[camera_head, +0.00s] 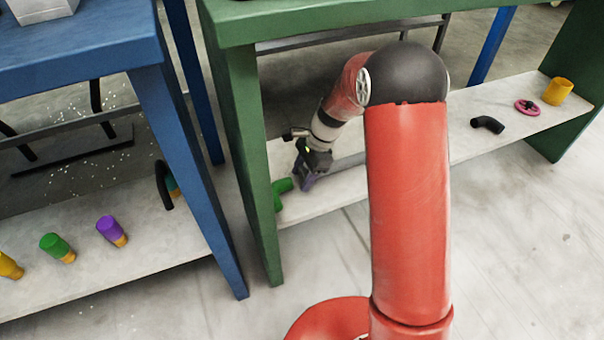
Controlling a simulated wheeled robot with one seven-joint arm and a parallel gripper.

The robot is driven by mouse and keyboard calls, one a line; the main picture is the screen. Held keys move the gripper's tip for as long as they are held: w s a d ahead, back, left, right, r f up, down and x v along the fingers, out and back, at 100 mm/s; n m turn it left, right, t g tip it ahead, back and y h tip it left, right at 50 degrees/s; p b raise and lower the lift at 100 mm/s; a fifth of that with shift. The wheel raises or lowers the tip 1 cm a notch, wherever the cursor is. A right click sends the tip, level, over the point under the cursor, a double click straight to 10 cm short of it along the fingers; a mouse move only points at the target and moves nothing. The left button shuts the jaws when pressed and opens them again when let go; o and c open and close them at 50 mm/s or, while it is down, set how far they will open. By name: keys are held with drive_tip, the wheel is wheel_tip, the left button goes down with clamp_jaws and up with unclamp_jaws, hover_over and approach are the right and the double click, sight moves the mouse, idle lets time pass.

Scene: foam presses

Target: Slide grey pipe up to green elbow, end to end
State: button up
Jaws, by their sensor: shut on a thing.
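The green elbow (279,192) lies at the left end of the white lower shelf of the green bench, beside the bench's front leg. My gripper (308,176) is low over that shelf, just right of the elbow. It is shut on the grey pipe (307,183), which shows as a small grey-purple piece under the fingers. The pipe is close to the elbow. At this size I cannot tell whether their ends touch or line up. The fingers and wrist hide much of the pipe.
The green bench leg (250,160) stands close left of the elbow. The green tabletop (330,15) hangs above the shelf. A black elbow (487,124), a pink wheel (527,107) and a yellow cylinder (558,91) lie far right. The shelf (335,190) is bare near my gripper.

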drive_tip(key=o, duration=1.5)
drive_tip(key=shift+p+v, duration=0.65)
drive_tip(key=shift+v, duration=3.25)
